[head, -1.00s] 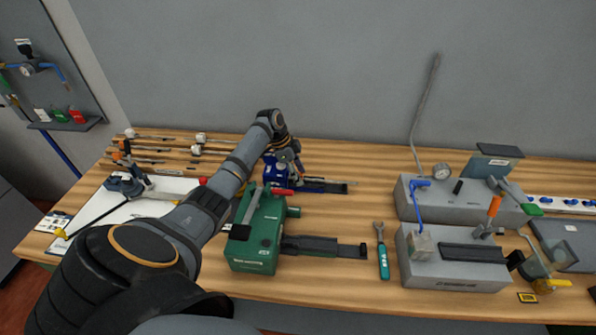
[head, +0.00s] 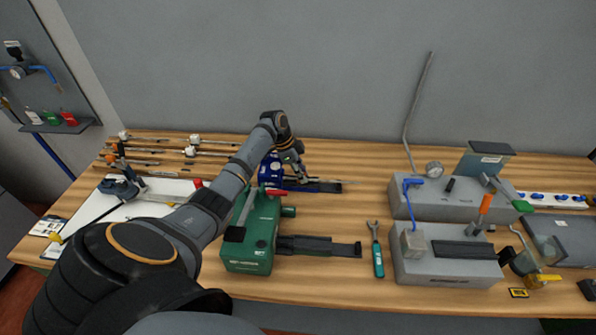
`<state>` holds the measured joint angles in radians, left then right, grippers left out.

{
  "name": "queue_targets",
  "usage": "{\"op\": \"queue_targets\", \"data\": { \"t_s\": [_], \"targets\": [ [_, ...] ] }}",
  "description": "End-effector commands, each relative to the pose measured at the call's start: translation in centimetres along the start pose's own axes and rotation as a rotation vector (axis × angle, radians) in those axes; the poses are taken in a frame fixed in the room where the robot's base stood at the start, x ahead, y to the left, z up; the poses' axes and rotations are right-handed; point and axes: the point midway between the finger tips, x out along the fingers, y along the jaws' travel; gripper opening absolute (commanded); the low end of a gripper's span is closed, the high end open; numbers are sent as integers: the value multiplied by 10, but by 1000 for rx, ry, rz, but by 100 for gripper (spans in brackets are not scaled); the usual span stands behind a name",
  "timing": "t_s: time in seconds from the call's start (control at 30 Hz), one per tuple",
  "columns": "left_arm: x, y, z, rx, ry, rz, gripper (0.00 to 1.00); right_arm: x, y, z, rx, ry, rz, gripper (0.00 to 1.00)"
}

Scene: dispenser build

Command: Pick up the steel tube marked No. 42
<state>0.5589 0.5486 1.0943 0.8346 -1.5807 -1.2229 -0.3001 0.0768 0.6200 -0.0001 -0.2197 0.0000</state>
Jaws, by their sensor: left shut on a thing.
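My left gripper (head: 303,178) is at the back middle of the bench, beside the blue machine (head: 270,168) and over its dark rail. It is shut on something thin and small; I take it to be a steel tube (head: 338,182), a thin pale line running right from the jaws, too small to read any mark. Several more thin tubes (head: 150,150) with white fittings lie on the back left of the bench. My right gripper is not in view.
A green machine (head: 250,245) with a dark rail stands in front of the blue one. A wrench (head: 376,250) lies to its right. Grey fixture blocks (head: 445,265) with upright levers fill the right side. A white board (head: 120,208) lies at left.

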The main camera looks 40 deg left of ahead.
Motion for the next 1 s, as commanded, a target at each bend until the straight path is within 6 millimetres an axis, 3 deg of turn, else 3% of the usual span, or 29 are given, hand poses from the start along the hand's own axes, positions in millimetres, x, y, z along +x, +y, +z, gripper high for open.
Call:
{"op": "queue_targets", "data": {
  "t_s": [0.47,0.5,0.67,1.0],
  "targets": [
    [4,3,-8,-6,-1,-3,0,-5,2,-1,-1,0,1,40],
    [4,3,-8,-6,-1,-3,25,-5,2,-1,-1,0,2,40],
    [3,3,-8,-6,-1,-3,46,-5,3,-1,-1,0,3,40],
    [0,2,-8,-6,-1,-4,46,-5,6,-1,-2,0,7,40]
  ]
}}
